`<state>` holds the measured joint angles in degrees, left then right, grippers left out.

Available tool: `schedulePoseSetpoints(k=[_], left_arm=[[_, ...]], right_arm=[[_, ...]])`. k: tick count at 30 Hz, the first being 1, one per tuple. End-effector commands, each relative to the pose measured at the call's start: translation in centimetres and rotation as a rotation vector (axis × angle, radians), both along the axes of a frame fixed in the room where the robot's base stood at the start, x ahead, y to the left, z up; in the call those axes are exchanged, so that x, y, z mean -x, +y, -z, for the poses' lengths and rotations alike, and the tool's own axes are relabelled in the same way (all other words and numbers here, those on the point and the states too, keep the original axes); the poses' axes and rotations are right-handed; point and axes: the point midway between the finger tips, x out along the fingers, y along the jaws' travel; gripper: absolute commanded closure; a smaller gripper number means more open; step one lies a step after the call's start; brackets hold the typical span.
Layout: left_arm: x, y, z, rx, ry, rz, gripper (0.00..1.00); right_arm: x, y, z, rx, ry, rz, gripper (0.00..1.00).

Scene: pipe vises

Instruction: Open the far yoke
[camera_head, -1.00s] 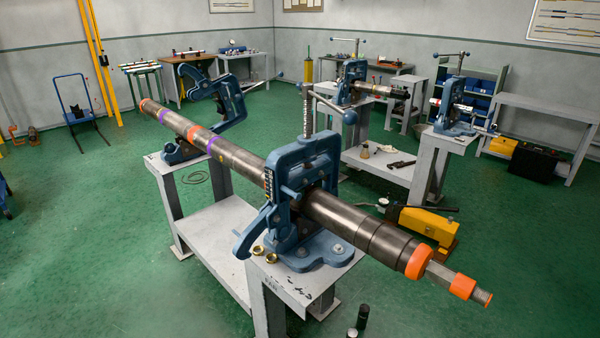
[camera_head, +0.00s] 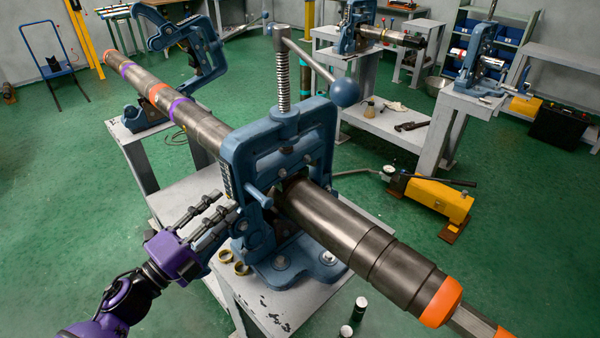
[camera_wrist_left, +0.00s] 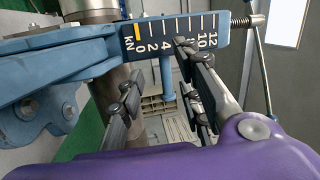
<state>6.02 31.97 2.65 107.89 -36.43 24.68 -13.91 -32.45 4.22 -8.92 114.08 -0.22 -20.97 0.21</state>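The near blue vise yoke (camera_head: 278,145) stands upright around the grey pipe (camera_head: 335,225), its screw and ball-ended bar on top. A blue peg (camera_head: 260,196) sticks out from its left side. At the pipe's other end, another blue yoke (camera_head: 200,50) stands tilted back, clear of the pipe. My purple left gripper (camera_head: 226,203) is open and empty at the near yoke's left side. In the left wrist view its fingers (camera_wrist_left: 158,72) are apart, with a blue bar (camera_wrist_left: 167,82) and a kN scale plate (camera_wrist_left: 178,36) beyond them; contact cannot be told. My right gripper is out of view.
A yellow hand pump (camera_head: 438,198) is on the floor at right. Other vises stand behind. Green floor at left is free.

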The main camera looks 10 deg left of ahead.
Motion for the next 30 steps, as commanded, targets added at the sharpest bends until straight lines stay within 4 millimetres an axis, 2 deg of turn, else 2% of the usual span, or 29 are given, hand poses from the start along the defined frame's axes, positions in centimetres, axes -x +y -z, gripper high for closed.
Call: schedulePoseSetpoints(k=[3, 6, 14, 19, 30], left_arm=[[1.2, -1.4, 0.0, -0.067, -0.051, 0.067, 0.68], [1.2, -2.2, -0.3, -0.082, -0.073, 0.088, 0.68], [-1.9, -4.6, -1.5, -0.082, -0.077, 0.086, 0.68], [-3.7, -5.9, -1.8, -0.08, -0.074, 0.085, 0.68], [-4.5, -6.6, -1.6, -0.08, -0.069, 0.084, 0.68]], right_arm=[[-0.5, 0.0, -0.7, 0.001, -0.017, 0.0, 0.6], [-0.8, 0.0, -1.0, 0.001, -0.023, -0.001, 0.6], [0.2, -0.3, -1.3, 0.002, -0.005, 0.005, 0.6], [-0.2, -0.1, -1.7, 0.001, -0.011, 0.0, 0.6], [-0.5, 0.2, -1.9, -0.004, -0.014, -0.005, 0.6]])
